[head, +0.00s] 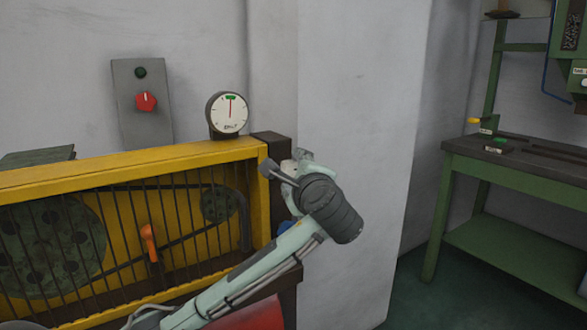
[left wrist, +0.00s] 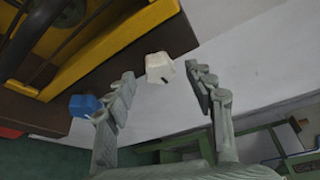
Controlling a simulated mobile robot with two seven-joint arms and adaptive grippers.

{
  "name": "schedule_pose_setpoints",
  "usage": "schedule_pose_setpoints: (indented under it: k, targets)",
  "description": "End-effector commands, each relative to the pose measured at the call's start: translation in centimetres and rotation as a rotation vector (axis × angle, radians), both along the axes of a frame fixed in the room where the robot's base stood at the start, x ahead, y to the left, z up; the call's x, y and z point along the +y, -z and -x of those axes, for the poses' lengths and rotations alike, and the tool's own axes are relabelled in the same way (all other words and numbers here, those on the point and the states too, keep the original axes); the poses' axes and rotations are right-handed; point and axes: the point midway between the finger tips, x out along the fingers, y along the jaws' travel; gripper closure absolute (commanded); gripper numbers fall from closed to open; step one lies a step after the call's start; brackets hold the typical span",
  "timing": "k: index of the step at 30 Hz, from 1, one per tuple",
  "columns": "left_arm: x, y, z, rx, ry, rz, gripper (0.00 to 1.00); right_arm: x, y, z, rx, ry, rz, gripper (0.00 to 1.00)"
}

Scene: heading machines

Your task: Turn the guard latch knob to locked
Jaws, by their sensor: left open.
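A white faceted knob (left wrist: 160,67) with a dark mark on it is in the left wrist view, at the dark brown end post of the yellow guard (head: 130,165). It looks like the guard latch knob, but no label is readable. My left gripper (left wrist: 160,75) is open, with one finger on each side of the knob in the picture; contact cannot be made out. In the head view, my left gripper (head: 284,166) is at the end post (head: 271,146), and it and the wrist mostly hide the knob.
A dial gauge (head: 228,114) stands on the guard. A grey panel with a red knob (head: 146,101) is on the wall behind. A green bench (head: 500,177) stands right.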

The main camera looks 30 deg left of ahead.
Motion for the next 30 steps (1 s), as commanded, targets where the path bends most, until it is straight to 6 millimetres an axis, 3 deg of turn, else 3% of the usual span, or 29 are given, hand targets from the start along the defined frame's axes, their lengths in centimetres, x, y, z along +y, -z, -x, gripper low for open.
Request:
schedule_pose_setpoints:
  k: [6,17,27,30]
  targets:
    - [2.0,0.4,-1.9,0.001,0.000,0.001,0.46,0.0,0.3,0.2,0.002,-0.003,0.002,1.00]
    - [2.4,0.5,-2.3,0.000,0.001,0.002,0.46,-0.1,0.7,0.4,0.005,-0.005,0.003,1.00]
    - [2.4,0.5,-2.3,0.000,0.001,0.003,0.89,-0.1,0.5,0.3,0.004,-0.006,0.004,1.00]
    - [2.4,0.5,-2.3,0.000,0.001,0.003,0.97,-0.2,0.5,0.3,0.004,-0.006,0.005,1.00]
